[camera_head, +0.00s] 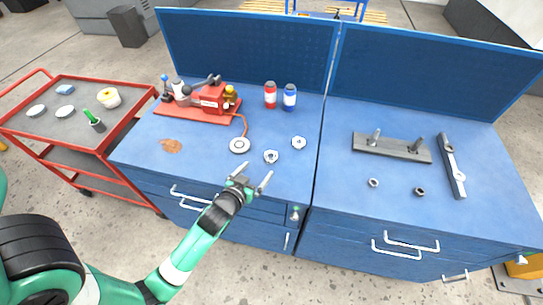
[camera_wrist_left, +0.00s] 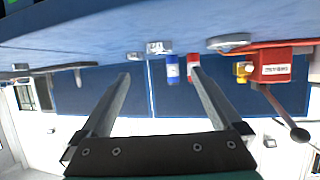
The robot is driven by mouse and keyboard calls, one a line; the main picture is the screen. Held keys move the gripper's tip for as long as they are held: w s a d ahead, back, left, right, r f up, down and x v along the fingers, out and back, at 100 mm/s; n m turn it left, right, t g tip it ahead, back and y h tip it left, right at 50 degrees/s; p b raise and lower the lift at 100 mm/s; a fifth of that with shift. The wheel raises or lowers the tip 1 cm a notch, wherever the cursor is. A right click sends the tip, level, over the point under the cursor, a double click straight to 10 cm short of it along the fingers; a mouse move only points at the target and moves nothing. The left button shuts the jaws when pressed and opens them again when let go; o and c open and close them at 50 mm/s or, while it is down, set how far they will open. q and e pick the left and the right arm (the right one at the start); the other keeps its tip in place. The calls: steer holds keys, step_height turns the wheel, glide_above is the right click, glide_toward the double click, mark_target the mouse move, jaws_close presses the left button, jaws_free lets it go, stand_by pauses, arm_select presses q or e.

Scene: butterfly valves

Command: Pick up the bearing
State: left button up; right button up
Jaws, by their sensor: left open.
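Several small ring-shaped parts lie on the blue workbench, and I cannot tell for certain which is the bearing. One silvery ring part (camera_head: 271,157) lies just beyond my left gripper (camera_head: 252,180), and a second ring part (camera_head: 299,142) lies farther back to its right. A smaller ring (camera_head: 374,183) and a dark ring (camera_head: 420,191) lie on the right bench. The left gripper is open and empty at the bench's front edge, apart from every part. In the left wrist view, which is upside down, its fingers (camera_wrist_left: 160,85) are spread, with a metallic part (camera_wrist_left: 158,47) beyond them.
A red valve device (camera_head: 210,98) with a cable to a round disc (camera_head: 239,145) stands at the back left. Red (camera_head: 270,95) and blue (camera_head: 290,97) cans stand near the back panel. A fixture plate (camera_head: 391,148) and grey bar (camera_head: 452,166) lie right. A red cart (camera_head: 75,135) stands left.

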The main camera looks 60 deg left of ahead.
mark_target(268, 164)
arm_select(q)
steer(key=x, duration=0.4)
steer(key=shift+w+a+b, duration=0.15)
steer(key=shift+w+b, duration=0.1)
steer(key=shift+b, duration=0.15)
steer(key=b+x, duration=0.1)
steer(key=x, duration=0.1)
steer(key=b+x, duration=0.1)
steer(key=x, duration=0.2)
steer(key=shift+f, duration=0.35)
steer(key=shift+c, duration=0.3)
jaws_close()
steer(key=shift+r+p, duration=0.3)
steer(key=shift+r, duration=0.2)
step_height(268, 164, up, 3)
steer(key=shift+f+p, duration=0.1)
steer(key=shift+p, duration=0.6)
steer(key=s+d+r+p, duration=0.7)
steer(key=d+r, duration=0.2)
steer(key=d, duration=0.3)
